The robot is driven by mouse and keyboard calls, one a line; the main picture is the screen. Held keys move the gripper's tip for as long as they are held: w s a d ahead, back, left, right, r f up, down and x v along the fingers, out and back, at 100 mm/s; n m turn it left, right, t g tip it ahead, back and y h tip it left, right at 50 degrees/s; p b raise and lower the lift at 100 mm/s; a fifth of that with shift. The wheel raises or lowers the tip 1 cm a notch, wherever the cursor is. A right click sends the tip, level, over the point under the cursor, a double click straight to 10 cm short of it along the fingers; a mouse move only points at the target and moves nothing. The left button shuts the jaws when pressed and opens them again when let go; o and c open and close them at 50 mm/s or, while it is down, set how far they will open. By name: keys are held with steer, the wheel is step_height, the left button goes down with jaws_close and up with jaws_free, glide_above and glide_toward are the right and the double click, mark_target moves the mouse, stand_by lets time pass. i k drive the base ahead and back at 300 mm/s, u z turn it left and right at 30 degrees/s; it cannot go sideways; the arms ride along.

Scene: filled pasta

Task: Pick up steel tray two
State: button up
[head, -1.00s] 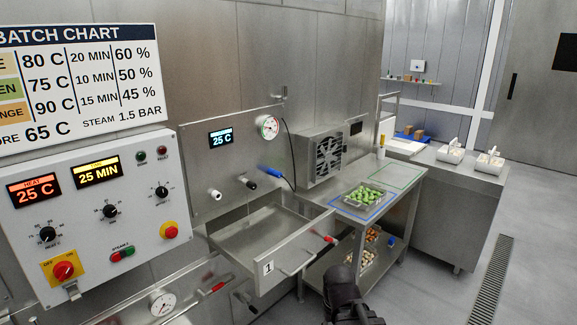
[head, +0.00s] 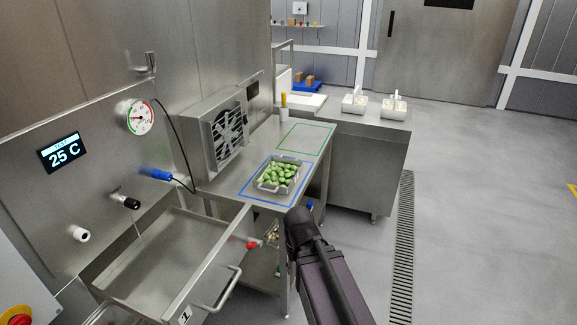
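A steel tray (head: 280,187) filled with green pasta pieces (head: 276,173) sits on the steel side table (head: 232,182), inside a blue outline. I see no number on it, so I cannot tell whether it is tray two. Pale pieces (head: 271,236) show on the shelf below, mostly hidden by the open drawer and the table. My dark arm reaches up from the bottom edge, in front of the table's near right corner. My gripper is not visible.
An open drawer (head: 216,285) marked 1 juts out at lower left. A green outline (head: 305,138) behind the tray is empty. A fan unit (head: 222,133) stands against the wall. A counter (head: 365,150) holds white containers. The floor (head: 480,210) at right is clear.

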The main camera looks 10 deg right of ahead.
mark_target(279, 174)
steer(key=z, duration=0.55)
steer(key=i, duration=0.95)
steer(key=z, duration=0.45)
